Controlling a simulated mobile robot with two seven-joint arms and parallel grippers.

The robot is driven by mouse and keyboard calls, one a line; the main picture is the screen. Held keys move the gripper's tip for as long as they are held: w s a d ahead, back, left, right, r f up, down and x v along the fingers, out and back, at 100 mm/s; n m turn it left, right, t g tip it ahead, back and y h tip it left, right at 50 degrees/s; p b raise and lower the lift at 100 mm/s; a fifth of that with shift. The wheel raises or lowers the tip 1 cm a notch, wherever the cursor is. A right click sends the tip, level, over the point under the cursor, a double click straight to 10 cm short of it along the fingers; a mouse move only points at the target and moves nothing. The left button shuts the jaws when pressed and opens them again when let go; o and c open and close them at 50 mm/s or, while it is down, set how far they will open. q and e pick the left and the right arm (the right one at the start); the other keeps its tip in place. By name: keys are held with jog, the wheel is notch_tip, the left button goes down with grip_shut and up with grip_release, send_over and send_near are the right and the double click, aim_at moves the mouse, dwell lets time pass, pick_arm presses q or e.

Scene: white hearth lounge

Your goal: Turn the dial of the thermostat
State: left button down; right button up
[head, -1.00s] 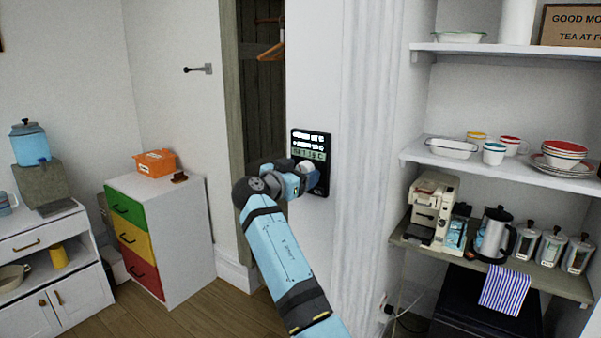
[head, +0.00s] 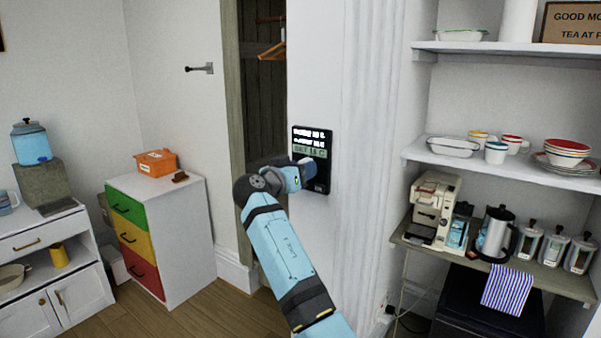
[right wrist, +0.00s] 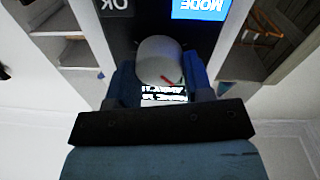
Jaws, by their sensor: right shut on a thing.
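The thermostat (head: 321,150) is a black panel on the white wall, with white text lines and a greenish display strip. My right gripper (head: 306,171) is at its lower part and hides most of the dial in the head view. In the right wrist view the pale round dial (right wrist: 159,58), with a red mark, sits between the two blue fingers of my right gripper (right wrist: 162,78), which are shut on it. A blue MODE button (right wrist: 200,8) and a dark OK button (right wrist: 115,5) show beyond the dial. My left gripper is in neither view.
A doorway niche with an orange hanger (head: 272,50) is left of the thermostat. A white fluted pilaster (head: 367,150) and shelves with dishes and a coffee machine (head: 433,208) are on the right. A drawer cabinet (head: 185,235) stands at left.

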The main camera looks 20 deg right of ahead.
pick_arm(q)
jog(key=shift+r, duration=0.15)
pick_arm(e)
jog(key=n, duration=0.5)
jog(key=shift+t, duration=0.3)
jog(key=shift+n, duration=0.3)
jog(key=o, duration=0.9)
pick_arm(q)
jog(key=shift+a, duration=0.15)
pick_arm(e)
jog(key=shift+f, duration=0.1)
